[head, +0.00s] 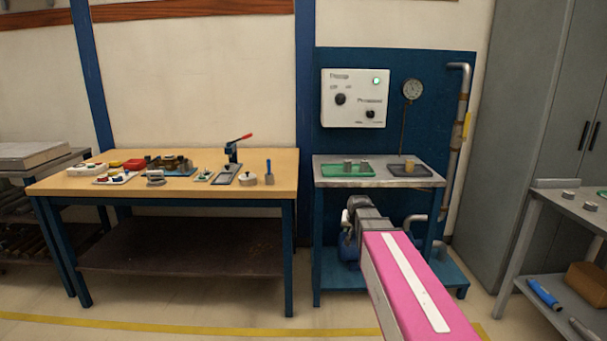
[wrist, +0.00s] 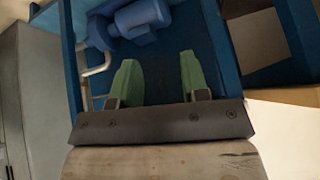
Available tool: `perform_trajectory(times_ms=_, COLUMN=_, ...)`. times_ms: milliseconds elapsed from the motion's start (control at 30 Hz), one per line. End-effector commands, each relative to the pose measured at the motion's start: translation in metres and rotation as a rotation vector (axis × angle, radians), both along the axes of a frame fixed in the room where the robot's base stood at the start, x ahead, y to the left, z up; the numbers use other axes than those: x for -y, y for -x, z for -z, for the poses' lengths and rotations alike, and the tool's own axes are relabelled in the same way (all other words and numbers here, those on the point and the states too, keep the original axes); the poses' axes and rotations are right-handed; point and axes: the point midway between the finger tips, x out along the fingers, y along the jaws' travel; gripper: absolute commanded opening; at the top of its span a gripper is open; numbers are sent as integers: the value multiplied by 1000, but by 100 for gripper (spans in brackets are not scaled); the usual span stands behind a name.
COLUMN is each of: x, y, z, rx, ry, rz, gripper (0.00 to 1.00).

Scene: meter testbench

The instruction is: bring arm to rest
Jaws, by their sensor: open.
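My gripper (wrist: 157,85) shows in the wrist view with its two green fingertips spread apart and nothing between them. Behind the fingers are the dark blue lower part of the test stand and a blue pump (wrist: 142,17). In the head view a pink arm link of mine with a white stripe reaches up from the bottom edge toward the test stand (head: 326,245). The gripper itself does not show clearly in the head view.
The stand's top carries a green tray (head: 337,170) and a dark tray (head: 400,172), below a control box (head: 355,98) with a lit green lamp and a gauge (head: 412,90). A wooden workbench (head: 230,183) stands left. A grey side table (head: 568,205) and cabinet (head: 535,130) stand right.

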Motion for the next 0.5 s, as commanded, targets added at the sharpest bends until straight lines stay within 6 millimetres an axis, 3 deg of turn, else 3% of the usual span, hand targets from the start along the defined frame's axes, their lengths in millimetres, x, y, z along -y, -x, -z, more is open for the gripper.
perform_trajectory(times_ms=33, x=0, y=31, z=22, rx=-66, ry=12, rz=-18, gripper=42)
perform_trajectory(times_ms=200, x=0, y=115, z=81, rx=-283, ry=42, rz=-87, gripper=42)
perform_trajectory(times_ms=300, x=0, y=160, z=106, rx=-395, ry=52, rz=-126, gripper=42)
perform_trajectory(times_ms=400, x=0, y=194, z=122, rx=-484, ry=58, rz=-157, gripper=42)
perform_trajectory(times_ms=500, x=0, y=216, z=132, rx=-542, ry=60, rz=-180, gripper=42)
